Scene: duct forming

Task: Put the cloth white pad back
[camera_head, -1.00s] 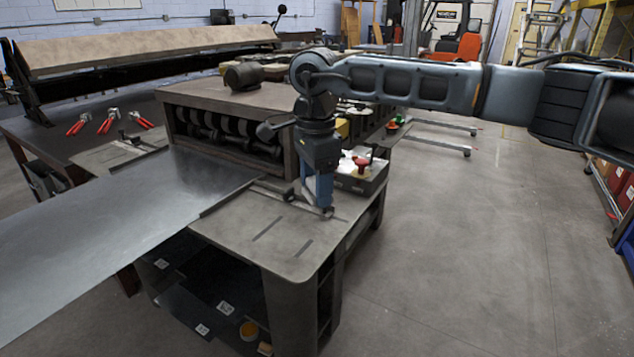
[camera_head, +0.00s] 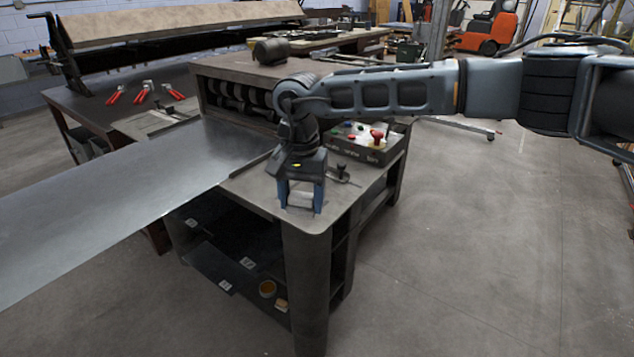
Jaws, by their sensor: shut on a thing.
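My gripper (camera_head: 301,202) points down over the front right part of the machine's flat table (camera_head: 336,197). Its two blue fingers are closed on a pale, whitish piece, the cloth white pad (camera_head: 300,197), which shows between them. The pad is low, close to the table top; I cannot tell whether it touches it.
A large metal sheet (camera_head: 110,205) runs from the roller machine (camera_head: 215,75) out to the left. A small dark clamp-like fitting (camera_head: 340,172) stands on the table right of my gripper. Red-handled tools (camera_head: 143,92) lie on the left bench. Open floor is at right.

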